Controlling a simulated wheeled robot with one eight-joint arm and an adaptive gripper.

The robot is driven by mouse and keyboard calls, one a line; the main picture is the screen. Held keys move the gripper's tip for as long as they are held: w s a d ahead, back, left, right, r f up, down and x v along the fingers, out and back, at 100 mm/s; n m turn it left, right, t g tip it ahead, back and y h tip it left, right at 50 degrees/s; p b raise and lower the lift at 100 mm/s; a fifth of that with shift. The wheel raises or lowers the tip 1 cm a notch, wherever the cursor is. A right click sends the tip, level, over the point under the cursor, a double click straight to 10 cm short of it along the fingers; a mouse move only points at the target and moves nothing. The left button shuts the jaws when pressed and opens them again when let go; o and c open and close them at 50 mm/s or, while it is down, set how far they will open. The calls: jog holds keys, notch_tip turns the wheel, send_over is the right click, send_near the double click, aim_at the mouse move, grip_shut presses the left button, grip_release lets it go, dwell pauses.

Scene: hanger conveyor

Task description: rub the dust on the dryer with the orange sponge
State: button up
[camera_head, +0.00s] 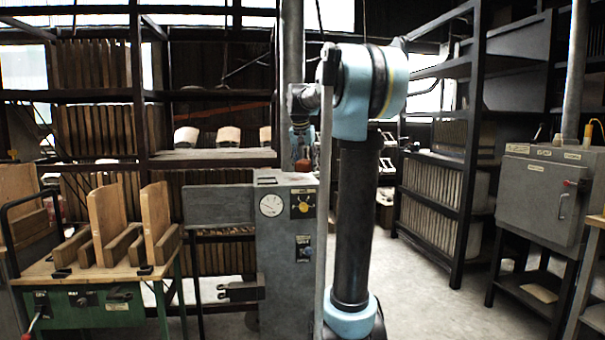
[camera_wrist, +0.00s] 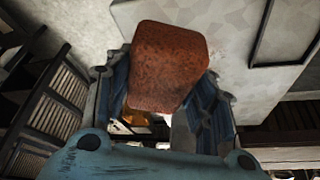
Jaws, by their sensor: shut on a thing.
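A rust-orange sponge (camera_wrist: 167,66) with rounded corners fills the upper middle of the wrist view. My gripper (camera_wrist: 163,85) is shut on it, with one blue finger along each side. The sponge juts out past the fingers. A pale grey, mottled flat surface (camera_wrist: 232,48) lies behind the sponge; I cannot tell whether they touch. No dust is clearly visible.
A grey machine (camera_head: 285,240) with a dial stands just left of my arm. A green bench (camera_head: 97,313) with upright wooden boards is at the left. Dark shelving (camera_head: 462,180) stands behind. Grey floor (camera_head: 430,290) is clear between my arm and the cabinet.

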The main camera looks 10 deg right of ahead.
jog(key=shift+r, duration=2)
jog(key=shift+f, duration=0.1)
notch_tip(320, 180, down, 7)
jog(key=shift+f, duration=0.4)
jog(key=shift+w+r, duration=0.1)
jog(key=shift+w, duration=0.4)
